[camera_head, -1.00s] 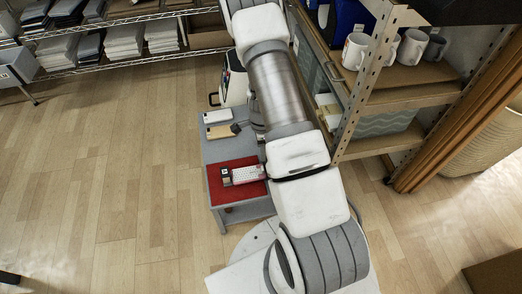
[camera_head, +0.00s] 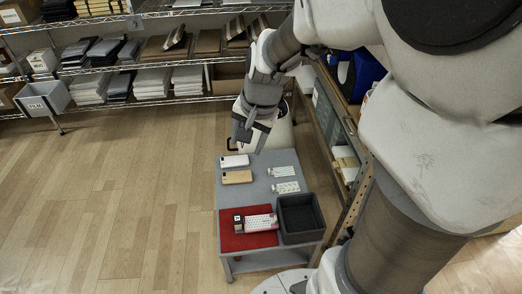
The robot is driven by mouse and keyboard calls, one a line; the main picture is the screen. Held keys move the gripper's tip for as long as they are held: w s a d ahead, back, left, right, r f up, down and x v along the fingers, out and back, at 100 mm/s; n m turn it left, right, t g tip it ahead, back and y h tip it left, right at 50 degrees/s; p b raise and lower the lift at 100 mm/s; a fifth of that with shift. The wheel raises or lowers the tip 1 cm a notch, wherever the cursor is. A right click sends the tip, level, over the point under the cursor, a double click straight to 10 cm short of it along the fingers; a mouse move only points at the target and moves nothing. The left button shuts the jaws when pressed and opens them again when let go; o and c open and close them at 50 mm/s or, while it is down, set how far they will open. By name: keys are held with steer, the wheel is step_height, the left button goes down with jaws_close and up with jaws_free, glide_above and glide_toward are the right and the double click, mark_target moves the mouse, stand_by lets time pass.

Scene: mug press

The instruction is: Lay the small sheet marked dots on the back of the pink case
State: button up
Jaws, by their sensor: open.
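A pink case (camera_head: 273,217) lies on a red mat (camera_head: 262,240) on the small grey table. A whitish, patterned area covers much of its upper face; I cannot tell whether this is a sheet. Two small pale patterned sheets, an upper one (camera_head: 281,171) and a lower one (camera_head: 286,187), lie on the table behind the black tray. Their marks are too small to tell which is dots. My gripper (camera_head: 248,145) is open and empty, pointing down above the table's far end, beyond the sheets and well away from the pink case.
A white case (camera_head: 235,161) and a tan case (camera_head: 237,177) lie at the table's left. A black tray (camera_head: 318,233) stands right of the mat. A small dark block (camera_head: 238,218) sits at the pink case's left end. Shelving stands behind and at right; the left floor is clear.

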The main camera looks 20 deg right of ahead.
steer(key=s+a+r+n+t, duration=0.1)
steer(key=s+r+n, duration=0.3)
steer(key=s, duration=0.3)
steer(key=s+a+r+n+t+h, duration=0.1)
steer(key=s+r+n, duration=0.3)
steer(key=s, duration=0.3)
steer(key=shift+v, duration=0.85)
step_height(320, 180, up, 21)
steer(key=p, duration=2.1)
steer(key=shift+d, duration=0.1)
